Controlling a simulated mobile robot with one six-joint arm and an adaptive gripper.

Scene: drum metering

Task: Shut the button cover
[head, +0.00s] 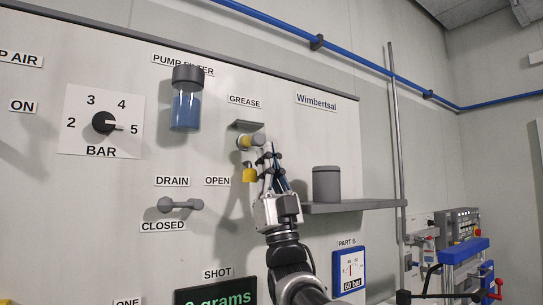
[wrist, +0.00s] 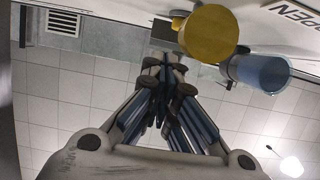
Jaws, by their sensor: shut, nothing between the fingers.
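I cannot make out a button cover for certain in either view. My gripper (head: 264,151) is raised in front of the wall panel, under the GREASE label, with its fingers pointing up. In the wrist view its fingertips (wrist: 165,62) are together, with nothing held. A yellow-and-grey round fitting (head: 244,141) is just left of the fingertips, below a small grey plate (head: 246,125). A yellow part (head: 249,174) shows lower, left of the fingers. A yellow round end (wrist: 208,33) is close beside the fingers in the wrist view; whether they touch is unclear.
A grey shelf (head: 352,206) with a grey canister (head: 326,184) juts out right of my gripper. The pump filter (head: 186,105), drain lever (head: 180,204) and BAR dial (head: 103,122) are on the panel to the left. A display (head: 216,294) is below.

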